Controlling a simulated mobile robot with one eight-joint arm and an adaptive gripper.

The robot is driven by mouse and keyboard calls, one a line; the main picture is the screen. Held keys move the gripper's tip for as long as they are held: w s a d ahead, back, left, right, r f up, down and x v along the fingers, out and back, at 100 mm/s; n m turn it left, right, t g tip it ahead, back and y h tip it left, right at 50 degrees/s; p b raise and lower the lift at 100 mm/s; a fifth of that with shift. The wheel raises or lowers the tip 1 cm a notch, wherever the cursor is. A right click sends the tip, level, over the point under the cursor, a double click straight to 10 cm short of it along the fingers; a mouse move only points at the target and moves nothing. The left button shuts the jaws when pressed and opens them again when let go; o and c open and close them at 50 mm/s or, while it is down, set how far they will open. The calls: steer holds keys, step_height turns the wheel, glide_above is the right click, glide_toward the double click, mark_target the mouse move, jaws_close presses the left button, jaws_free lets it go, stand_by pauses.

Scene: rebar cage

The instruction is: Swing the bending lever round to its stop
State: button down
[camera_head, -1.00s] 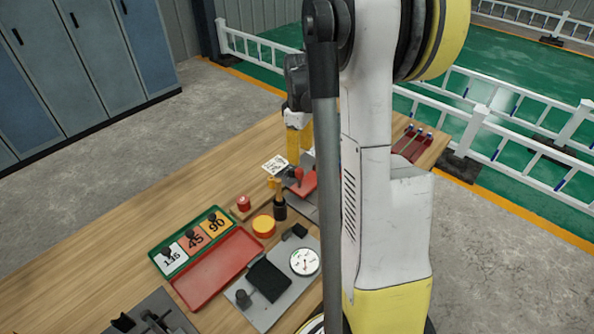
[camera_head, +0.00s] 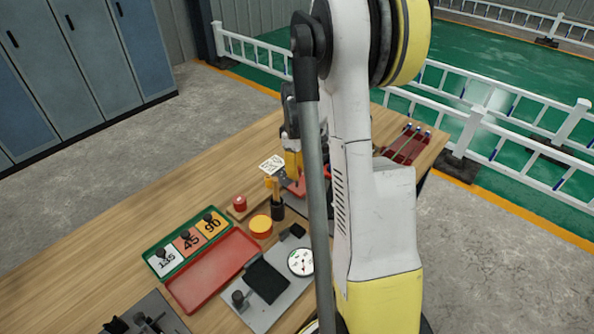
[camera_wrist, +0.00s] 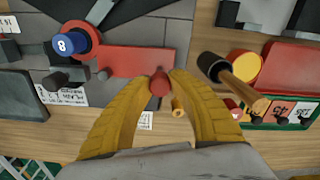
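The bending lever (camera_wrist: 130,60) is a flat red arm with an upright red handle knob (camera_wrist: 160,84) at its right end in the wrist view. Its other end sits at a red hub around a blue roller marked 8 (camera_wrist: 68,43). My gripper (camera_wrist: 161,75) has its yellow fingers on both sides of the knob, with the tips close against it. In the head view my gripper (camera_head: 294,166) is down at the red lever (camera_head: 298,187), which it partly hides. The stop cannot be made out for certain.
A black cup with a wooden-handled tool (camera_wrist: 225,75) and a yellow round tin (camera_wrist: 246,66) stand right of the lever. A red tray (camera_head: 212,270), a green card tray (camera_head: 162,266) and a dial gauge (camera_head: 301,262) lie nearer. A dark block (camera_wrist: 22,98) lies at left.

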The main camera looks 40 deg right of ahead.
steer(key=shift+s, duration=0.15)
steer(key=shift+s+n, duration=0.4)
steer(key=shift+s, duration=0.05)
steer(key=s+d+n+b, duration=0.1)
steer(key=s+d+n, duration=0.1)
steer(key=s+n, duration=0.7)
steer(key=shift+s+d, duration=0.4)
steer(key=shift+s, duration=0.45)
steer(key=shift+s+d, duration=0.1)
